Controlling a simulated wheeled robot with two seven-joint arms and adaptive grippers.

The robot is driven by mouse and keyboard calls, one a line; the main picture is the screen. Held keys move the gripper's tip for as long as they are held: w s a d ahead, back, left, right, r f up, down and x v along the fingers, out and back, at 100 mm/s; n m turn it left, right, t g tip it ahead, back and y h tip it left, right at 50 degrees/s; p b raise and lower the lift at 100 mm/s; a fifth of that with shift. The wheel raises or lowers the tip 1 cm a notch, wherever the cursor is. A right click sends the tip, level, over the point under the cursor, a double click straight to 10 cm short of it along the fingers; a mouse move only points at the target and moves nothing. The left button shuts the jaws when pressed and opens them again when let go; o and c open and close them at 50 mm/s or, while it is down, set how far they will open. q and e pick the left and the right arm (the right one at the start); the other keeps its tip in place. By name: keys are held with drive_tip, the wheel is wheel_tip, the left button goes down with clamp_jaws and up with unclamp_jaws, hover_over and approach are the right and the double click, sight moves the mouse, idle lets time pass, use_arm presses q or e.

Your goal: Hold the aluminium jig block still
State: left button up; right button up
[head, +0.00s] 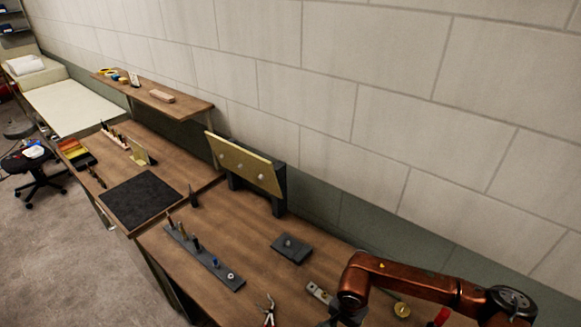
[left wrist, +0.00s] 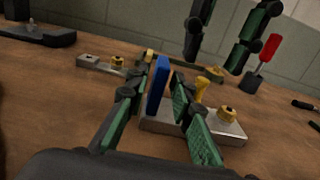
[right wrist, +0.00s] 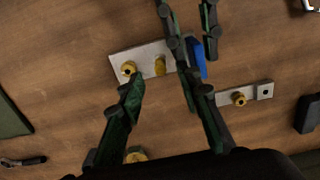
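The aluminium jig block (left wrist: 225,128) lies flat on the wooden bench. It carries brass pieces (right wrist: 128,68), and a blue upright tab (left wrist: 158,85) stands at its one end. The left fingers also show at the top of the right wrist view. My right gripper (right wrist: 163,72) is open and empty above the jig block, with a brass pin (right wrist: 160,66) showing between its fingers. It also shows hanging over the block in the left wrist view (left wrist: 218,58).
A second metal bar (right wrist: 252,94) with a brass piece lies beside the block. A red-handled tool (left wrist: 269,47) stands behind it. In the head view, a dark rail with upright pieces (head: 204,257), a dark plate (head: 291,248) and pliers (head: 269,310) lie on the bench.

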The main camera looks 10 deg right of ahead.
use_arm(q)
drive_tip(key=shift+o, duration=0.8)
drive_tip(key=shift+a, duration=0.1)
